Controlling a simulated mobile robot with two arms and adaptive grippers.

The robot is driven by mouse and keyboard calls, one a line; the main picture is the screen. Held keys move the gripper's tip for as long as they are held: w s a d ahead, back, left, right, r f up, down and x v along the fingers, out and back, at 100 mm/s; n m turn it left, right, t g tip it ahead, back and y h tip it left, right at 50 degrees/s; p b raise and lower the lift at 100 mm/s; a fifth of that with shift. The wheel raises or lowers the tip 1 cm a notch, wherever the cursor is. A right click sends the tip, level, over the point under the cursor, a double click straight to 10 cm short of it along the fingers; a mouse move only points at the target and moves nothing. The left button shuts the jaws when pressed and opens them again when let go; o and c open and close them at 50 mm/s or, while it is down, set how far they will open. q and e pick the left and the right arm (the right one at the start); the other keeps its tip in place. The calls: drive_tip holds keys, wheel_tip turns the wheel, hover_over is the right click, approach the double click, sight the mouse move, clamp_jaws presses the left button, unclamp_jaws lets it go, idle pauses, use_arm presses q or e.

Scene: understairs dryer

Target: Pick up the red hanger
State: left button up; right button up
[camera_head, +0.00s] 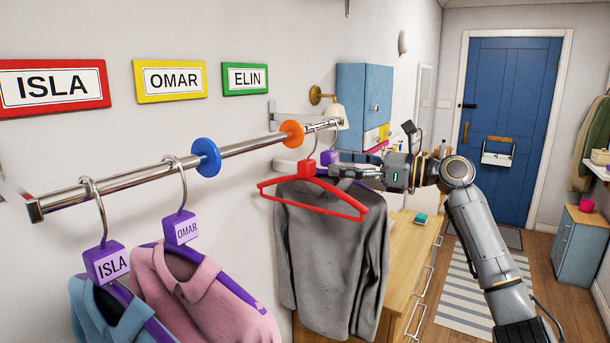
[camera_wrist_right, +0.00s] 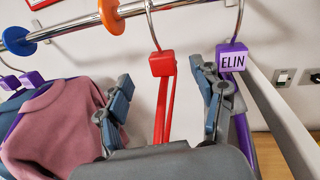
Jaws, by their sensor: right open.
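The red hanger (camera_head: 306,169) hangs by its metal hook from the rail, with no garment on it. In the head view it is in front of a grey sweater (camera_head: 330,265). My right gripper (camera_head: 338,171) is at the hanger's upper part, reaching in from the right. In the right wrist view the red hanger (camera_wrist_right: 162,64) stands between the open fingers of my right gripper (camera_wrist_right: 164,95), with gaps visible on both sides. A purple hanger tagged ELIN (camera_wrist_right: 232,58) is just right of the right finger. My left gripper is not in view.
The rail (camera_head: 120,182) carries blue (camera_head: 206,157) and orange (camera_head: 292,133) discs. Purple hangers tagged ISLA (camera_head: 105,263) and OMAR (camera_head: 182,229) hold blue and pink shirts at the left. A wooden dresser (camera_head: 415,245) stands below and behind the sweater.

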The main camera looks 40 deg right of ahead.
sight(308, 160)
drive_tip(key=p+x, duration=0.1)
drive_tip(key=x, duration=0.2)
drive_tip(key=shift+w+a, duration=0.1)
drive_tip(key=shift+w, duration=0.15)
drive_tip(key=shift+w+a, duration=0.1)
drive_tip(key=shift+w, duration=0.1)
drive_tip(key=shift+w+a+r+p, duration=0.2)
drive_tip(key=shift+w+p, duration=0.2)
drive_tip(key=shift+p, duration=0.2)
drive_tip(key=shift+w+a+r+p, duration=0.2)
drive_tip(key=shift+w+p, duration=0.2)
drive_tip(key=shift+p, duration=0.2)
drive_tip(key=p+x, duration=0.1)
drive_tip(key=x, duration=0.2)
drive_tip(key=shift+f, duration=0.2)
drive_tip(key=shift+w+f, duration=0.1)
drive_tip(key=c, duration=0.7)
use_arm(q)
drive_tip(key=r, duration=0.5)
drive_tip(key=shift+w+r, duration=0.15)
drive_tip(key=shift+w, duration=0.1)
use_arm(e)
clamp_jaws()
